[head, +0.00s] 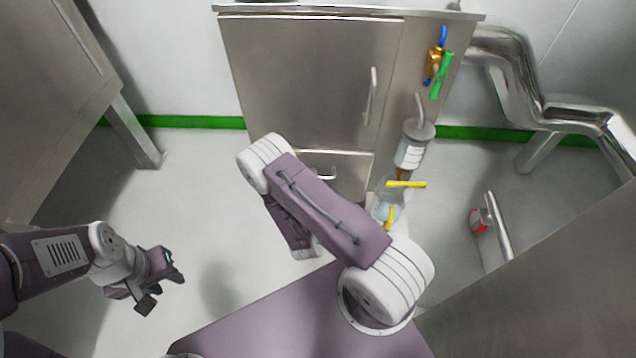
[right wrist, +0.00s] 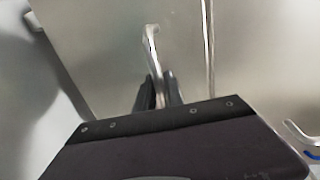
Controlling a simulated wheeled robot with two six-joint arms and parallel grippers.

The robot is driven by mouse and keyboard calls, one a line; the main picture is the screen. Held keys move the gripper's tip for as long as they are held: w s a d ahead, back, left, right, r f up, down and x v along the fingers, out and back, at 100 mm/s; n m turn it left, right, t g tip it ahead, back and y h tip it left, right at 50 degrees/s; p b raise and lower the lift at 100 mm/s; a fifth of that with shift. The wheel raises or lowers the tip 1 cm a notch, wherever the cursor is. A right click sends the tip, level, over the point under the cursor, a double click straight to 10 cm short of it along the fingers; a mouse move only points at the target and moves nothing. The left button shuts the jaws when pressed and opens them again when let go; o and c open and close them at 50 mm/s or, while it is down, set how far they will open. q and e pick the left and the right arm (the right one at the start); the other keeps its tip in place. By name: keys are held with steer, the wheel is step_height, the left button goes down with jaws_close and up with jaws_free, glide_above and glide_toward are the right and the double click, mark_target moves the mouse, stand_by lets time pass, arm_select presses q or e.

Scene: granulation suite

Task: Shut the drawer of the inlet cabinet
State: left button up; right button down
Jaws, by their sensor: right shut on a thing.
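The inlet cabinet (head: 300,75) is a steel cabinet at the back centre, with a tall door above and a drawer (head: 350,168) below. My right arm covers the left part of the drawer front. The drawer's pale bar handle (head: 322,176) partly shows beside the arm. How far the drawer stands out is hard to tell. In the right wrist view my right gripper (right wrist: 158,92) is shut on a bar handle (right wrist: 150,45), which appears to be the drawer's; the head view hides this gripper. My left gripper (head: 165,288) is open and empty above the floor, away from the cabinet.
The door's vertical handle (head: 373,95) is above the drawer. Steel ducting (head: 515,75) runs at the far right. A steel table (head: 50,90) stands left. Floor between is clear.

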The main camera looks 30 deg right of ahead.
steer(key=shift+w+d, duration=0.4)
steer(key=shift+w, duration=0.2)
steer(key=c, duration=1.5)
jaws_free()
arm_select(q)
steer(key=shift+s+d+r, duration=0.15)
steer(key=shift+d, duration=0.2)
arm_select(e)
steer(key=shift+o, duration=0.2)
